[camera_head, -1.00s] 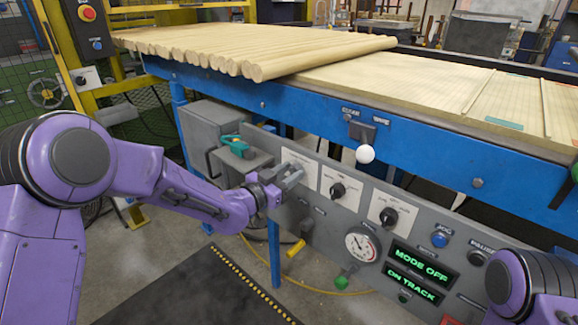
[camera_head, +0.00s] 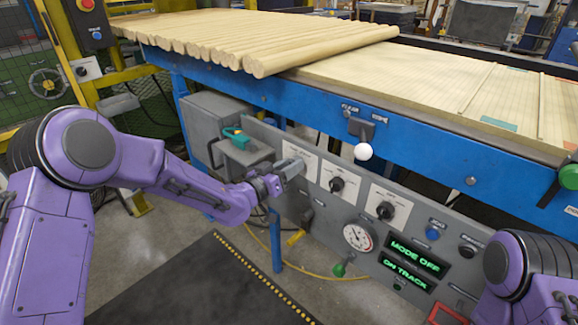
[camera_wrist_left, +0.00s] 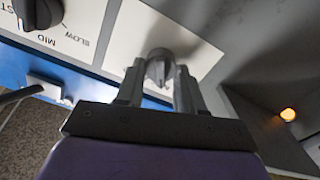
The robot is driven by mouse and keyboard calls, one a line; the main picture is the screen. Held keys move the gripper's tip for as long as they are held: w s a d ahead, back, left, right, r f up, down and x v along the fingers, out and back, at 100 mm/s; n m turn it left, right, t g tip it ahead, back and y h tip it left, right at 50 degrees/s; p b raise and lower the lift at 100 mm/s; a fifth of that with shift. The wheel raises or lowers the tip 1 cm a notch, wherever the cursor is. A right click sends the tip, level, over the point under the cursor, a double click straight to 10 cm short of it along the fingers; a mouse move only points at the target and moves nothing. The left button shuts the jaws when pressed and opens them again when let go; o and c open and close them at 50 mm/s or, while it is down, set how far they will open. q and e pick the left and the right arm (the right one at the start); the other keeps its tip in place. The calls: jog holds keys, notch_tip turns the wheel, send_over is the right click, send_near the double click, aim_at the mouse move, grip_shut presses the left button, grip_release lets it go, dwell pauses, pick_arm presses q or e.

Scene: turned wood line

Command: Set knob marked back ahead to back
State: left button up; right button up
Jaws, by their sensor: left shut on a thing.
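The control panel (camera_head: 327,215) is a long grey board under the blue conveyor frame. Its leftmost knob is hidden behind my left gripper (camera_head: 283,176) in the head view, in front of a white label plate (camera_head: 300,154). In the left wrist view the dark knob (camera_wrist_left: 160,69) sits between the two fingers of my left gripper (camera_wrist_left: 158,84), which is shut on it. The knob's marking cannot be read. My right arm (camera_head: 535,270) shows at the lower right; its gripper is out of view.
Two more black knobs, a middle one (camera_head: 337,184) and a right one (camera_head: 385,210), sit on the panel. Below are a gauge (camera_head: 358,237) and green displays reading MODE OFF and ON TRACK (camera_head: 404,268).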

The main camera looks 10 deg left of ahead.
pick_arm(q)
jog(key=o, duration=1)
jog(key=shift+o, duration=0.2)
jog(key=v, duration=1)
jog(key=shift+s+a, duration=0.15)
jog(key=shift+s, duration=0.1)
jog(key=shift+f, duration=0.1)
